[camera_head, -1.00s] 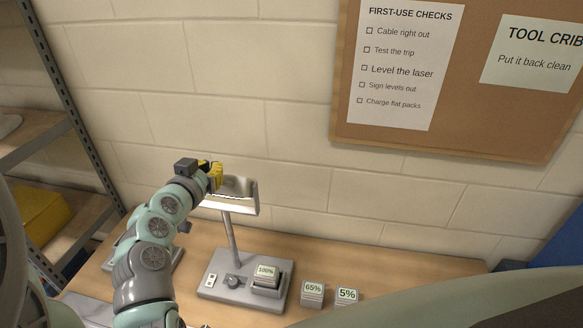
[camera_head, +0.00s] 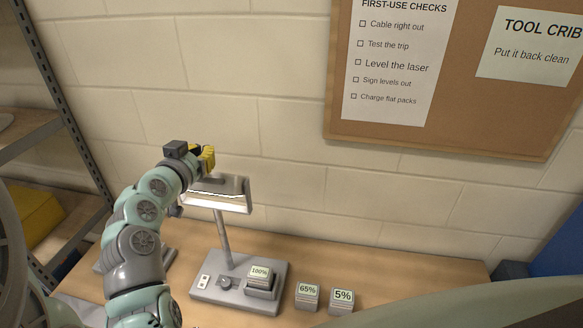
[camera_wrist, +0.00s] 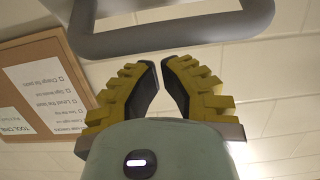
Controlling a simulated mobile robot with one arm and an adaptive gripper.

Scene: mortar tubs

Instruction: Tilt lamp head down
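The desk lamp stands on the bench, with its pale rectangular lamp head (camera_head: 232,194) on a grey pole (camera_head: 222,235) above a grey base (camera_head: 212,293). My gripper (camera_head: 208,158), with yellow-padded fingers, is just above the lamp head's upper left part. In the wrist view my gripper (camera_wrist: 159,64) has its two fingertips drawn close together, with a narrow gap and nothing seen between them. A grey rounded bar (camera_wrist: 170,42), which looks like part of the lamp, crosses just beyond the fingertips. I cannot tell whether they touch it.
A block marked 100% (camera_head: 260,275) sits on the lamp base. Blocks marked 65% (camera_head: 307,297) and 5% (camera_head: 342,301) stand to its right. A block wall is behind, with a notice board (camera_head: 450,140) at upper right. A metal shelf (camera_head: 62,105) is at left.

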